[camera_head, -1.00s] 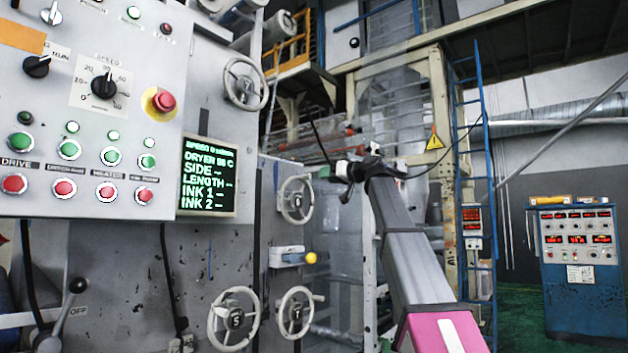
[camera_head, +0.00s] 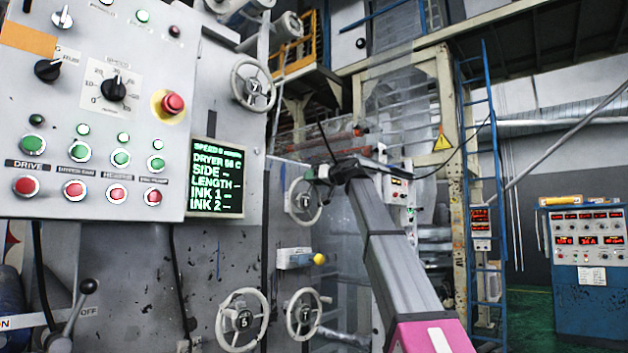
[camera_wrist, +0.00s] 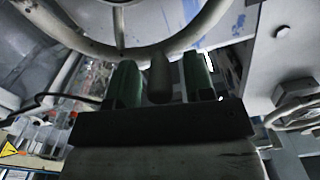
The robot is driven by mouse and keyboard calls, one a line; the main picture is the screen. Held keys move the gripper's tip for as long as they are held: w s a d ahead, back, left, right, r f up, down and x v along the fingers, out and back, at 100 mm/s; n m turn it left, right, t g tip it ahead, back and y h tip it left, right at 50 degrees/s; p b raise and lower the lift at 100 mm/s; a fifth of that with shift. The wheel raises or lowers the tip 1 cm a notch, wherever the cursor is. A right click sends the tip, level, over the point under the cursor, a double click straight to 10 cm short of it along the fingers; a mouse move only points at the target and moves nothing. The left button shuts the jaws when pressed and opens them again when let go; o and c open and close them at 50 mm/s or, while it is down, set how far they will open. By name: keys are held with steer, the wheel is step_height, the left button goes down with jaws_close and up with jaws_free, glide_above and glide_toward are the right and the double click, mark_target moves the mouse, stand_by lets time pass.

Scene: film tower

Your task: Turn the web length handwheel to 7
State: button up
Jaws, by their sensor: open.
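A light grey spoked handwheel (camera_head: 292,201) is on the machine front, partly hidden behind my gripper (camera_head: 318,172). Its dark hub mark is too small to read surely, and I cannot tell its name. The wheel's rim (camera_wrist: 150,52) crosses the top of the wrist view. A dark handle peg (camera_wrist: 159,80) stands between the two green fingers of my gripper (camera_wrist: 163,88). The fingers are open, with a gap showing on both sides of the peg. The green-lettered display (camera_head: 217,178) shows a LENGTH line with only a dash after it.
Other handwheels are near: one above (camera_head: 253,86), one below marked 5 (camera_head: 263,300) and one beside it apparently marked 7 (camera_head: 290,322). The button panel (camera_head: 60,125) is at left.

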jaws_close()
steer(key=shift+w, duration=0.1)
steer(key=w+d+f+m, duration=0.4)
steer(key=w+m, duration=0.1)
steer(key=m, duration=0.7)
steer(key=shift+w+d+f, duration=0.15)
steer(key=shift+w+d, duration=0.1)
steer(key=shift+w, duration=0.1)
stand_by(0.5)
